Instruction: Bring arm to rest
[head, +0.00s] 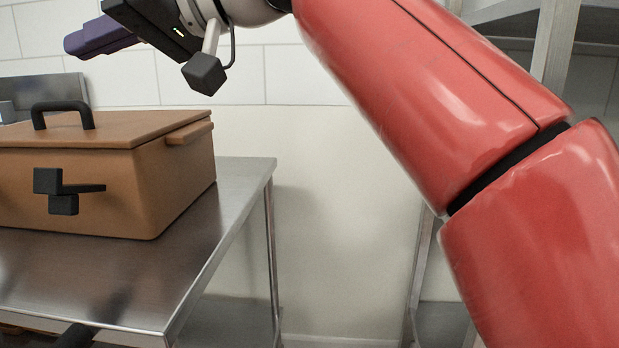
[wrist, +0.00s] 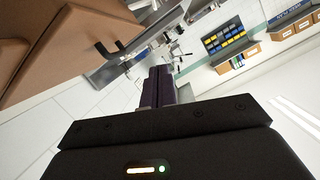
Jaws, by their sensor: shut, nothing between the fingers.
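My gripper (head: 84,40) is at the upper left of the head view, raised above and beyond the lidded brown box. Its purple fingers are together with nothing between them. In the wrist view the closed fingers (wrist: 160,86) point out into the room, away from any surface. My red arm crosses the right half of the head view and hides part of the wall and a metal rack.
A brown box (head: 75,185) with a black lid handle (head: 62,108) and a black front latch (head: 60,190) stands on a steel table (head: 215,225). It also shows tilted in the wrist view (wrist: 60,45). Floor right of the table looks clear. Bins (wrist: 225,40) hang on a far wall.

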